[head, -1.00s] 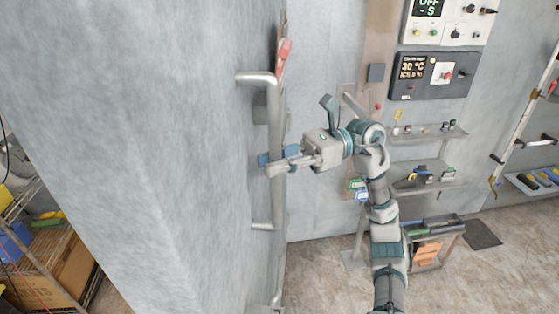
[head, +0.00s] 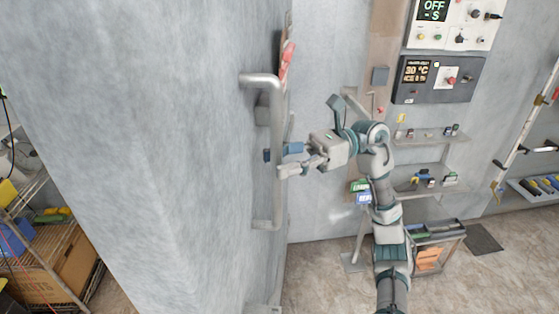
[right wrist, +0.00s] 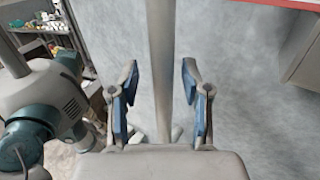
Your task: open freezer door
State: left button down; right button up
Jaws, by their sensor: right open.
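The freezer door (head: 170,130) is a large grey panel filling the left of the head view. Its handle (head: 276,110) is an upright metal bar with a bent top and bottom. My right gripper (head: 279,162) is open at the bar's middle height, reaching in from the right. In the right wrist view the handle (right wrist: 162,65) runs upright between the two blue-padded fingers (right wrist: 158,90), with gaps on both sides. Whether the bar lies fully between the pads or just past the tips is hard to tell. My left gripper is not in view.
A control panel (head: 437,80) and small shelves (head: 428,137) are on the wall behind my right arm. A wire rack with boxes (head: 60,255) stands at lower left. The floor (head: 320,280) between door and bin cart (head: 432,258) is clear.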

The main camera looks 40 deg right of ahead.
jog(key=v, duration=1.2)
jog(key=shift+d+f, duration=0.2)
jog(key=shift+d, duration=0.15)
jog(key=shift+w+a+r, duration=0.1)
jog(key=shift+a, duration=0.25)
